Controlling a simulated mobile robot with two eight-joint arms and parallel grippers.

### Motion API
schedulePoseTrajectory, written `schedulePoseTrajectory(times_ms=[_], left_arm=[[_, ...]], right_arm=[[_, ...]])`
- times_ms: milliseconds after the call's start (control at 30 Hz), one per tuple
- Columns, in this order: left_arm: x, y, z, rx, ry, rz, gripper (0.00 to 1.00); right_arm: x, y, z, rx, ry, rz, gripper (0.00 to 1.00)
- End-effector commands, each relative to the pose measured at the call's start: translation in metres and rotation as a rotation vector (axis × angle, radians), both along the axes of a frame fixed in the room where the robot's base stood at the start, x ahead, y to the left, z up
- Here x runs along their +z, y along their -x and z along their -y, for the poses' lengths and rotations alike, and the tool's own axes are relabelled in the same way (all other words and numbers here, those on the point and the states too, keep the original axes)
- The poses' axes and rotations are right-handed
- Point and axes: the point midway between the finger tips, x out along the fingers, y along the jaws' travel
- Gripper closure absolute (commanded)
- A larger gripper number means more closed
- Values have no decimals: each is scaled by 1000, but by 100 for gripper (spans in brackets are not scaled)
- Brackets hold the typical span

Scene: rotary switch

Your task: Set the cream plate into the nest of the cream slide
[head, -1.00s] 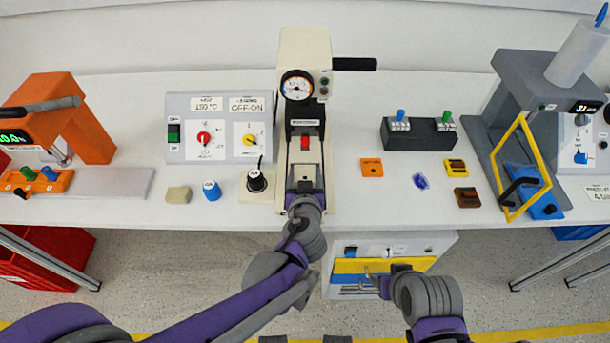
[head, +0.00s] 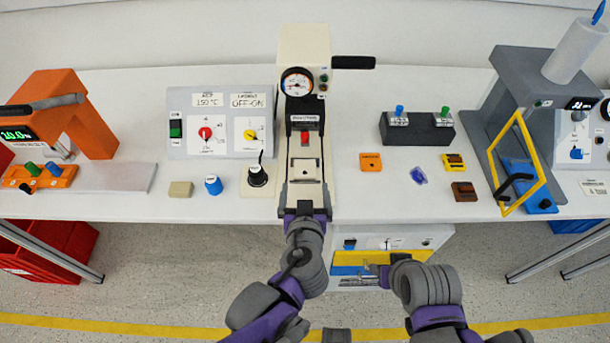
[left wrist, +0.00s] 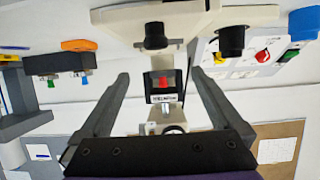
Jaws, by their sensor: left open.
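The cream plate (head: 305,170), a small square with a dark mark, lies flat on the cream slide (head: 286,199) of the press in the middle of the table. It appears to sit within the slide's nest, but the nest's rim is too small to tell if it is fully seated. My left gripper (head: 304,207) is at the front end of the slide, in front of the plate and apart from it. In the left wrist view its two fingers (left wrist: 160,76) are spread with nothing gripped. My right gripper (head: 378,270) is below the table's front edge; its jaws are unclear.
The cream press (head: 305,45) with gauge and black lever stands behind the slide, with a red button (head: 305,137). An orange block (head: 371,162) is right. A cabinet (head: 440,238) is below.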

Motion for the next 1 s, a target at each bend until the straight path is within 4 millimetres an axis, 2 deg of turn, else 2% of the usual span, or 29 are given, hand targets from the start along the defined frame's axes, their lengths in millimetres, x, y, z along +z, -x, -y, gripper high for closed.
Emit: schedulePoseTrajectory(times_ms=[100, 233, 833, 933, 1000], left_arm=[[8, 16, 1, -2, 0, 1, 0], [11, 25, 0, -1, 0, 1, 0], [11, 26, -1, 3, -1, -2, 0], [12, 26, -18, 30, -21, -36, 0], [12, 28, -44, 67, -50, -98, 0]], right_arm=[[5, 0, 0, 0, 0, 2, 49], [6, -1, 0, 0, 0, 2, 49], [7, -1, 0, 0, 0, 2, 49], [12, -1, 0, 0, 0, 4, 49], [19, -2, 0, 0, 0, 6, 49]])
